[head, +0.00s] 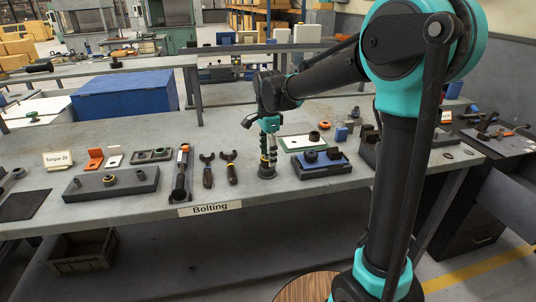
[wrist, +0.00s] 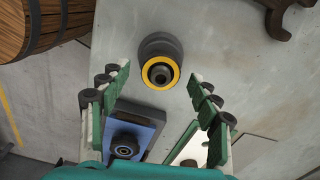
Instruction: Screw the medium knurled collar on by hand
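My gripper (wrist: 160,74) is open, its two green-padded fingers spread wide, with nothing held between them. It also shows in the head view (head: 268,148), pointing down at the bench. A dark round piece (wrist: 160,47) with a yellow ring around a hollow dark centre stands between and just beyond the fingertips, apart from both fingers. Its dark base (head: 266,172) shows below my gripper in the head view. A blue block (head: 320,166) to the right carries a dark ring-shaped part, also in the wrist view (wrist: 125,148). I cannot tell which ring is the medium collar.
A grey plate (head: 85,188) with two rings lies at the left. Black wrenches (head: 228,170) and a long dark tool (head: 181,178) lie left of my gripper. A green-edged board (head: 292,143) is behind the blue block. The bench's front edge is close.

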